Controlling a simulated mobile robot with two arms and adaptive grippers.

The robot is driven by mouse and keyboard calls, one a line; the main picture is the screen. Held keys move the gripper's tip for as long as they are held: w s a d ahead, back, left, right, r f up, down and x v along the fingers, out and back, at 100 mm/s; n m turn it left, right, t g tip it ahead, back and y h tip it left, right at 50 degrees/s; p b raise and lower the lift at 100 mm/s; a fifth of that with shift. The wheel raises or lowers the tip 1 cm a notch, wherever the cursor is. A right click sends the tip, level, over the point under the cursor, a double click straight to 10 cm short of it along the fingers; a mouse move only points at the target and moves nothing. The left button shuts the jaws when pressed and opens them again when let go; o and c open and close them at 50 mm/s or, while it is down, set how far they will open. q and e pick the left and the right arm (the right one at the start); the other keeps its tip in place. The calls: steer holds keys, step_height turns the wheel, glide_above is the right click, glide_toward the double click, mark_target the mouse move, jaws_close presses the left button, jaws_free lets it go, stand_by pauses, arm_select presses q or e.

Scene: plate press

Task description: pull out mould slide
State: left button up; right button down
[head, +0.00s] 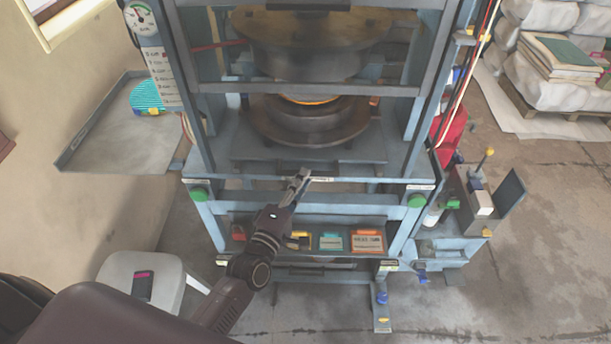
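The plate press (212,155) is a blue-grey frame in the middle of the head view. Inside it, the round lower mould (310,122) shows a glowing orange rim and sits on the flat mould slide (247,152). The upper mould (310,45) hangs above, with a gap between them. My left gripper (301,175) reaches up to the light front bar (345,181) below the slide, at about its middle. Its fingertips overlap the bar; whether they are closed around it is too small to tell. My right gripper is not in view.
Green buttons (199,194) sit at both front corners of the press. A shelf with small boxes (367,241) lies below the bar. A white stool (140,280) stands front left, a side tray (120,145) left, a small stand (450,250) right. Floor is clear front right.

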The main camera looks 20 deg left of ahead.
arm_select(q)
steer(key=shift+w+d, duration=0.1)
steer(key=shift+w, duration=0.7)
steer(key=shift+c, duration=0.2)
jaws_close()
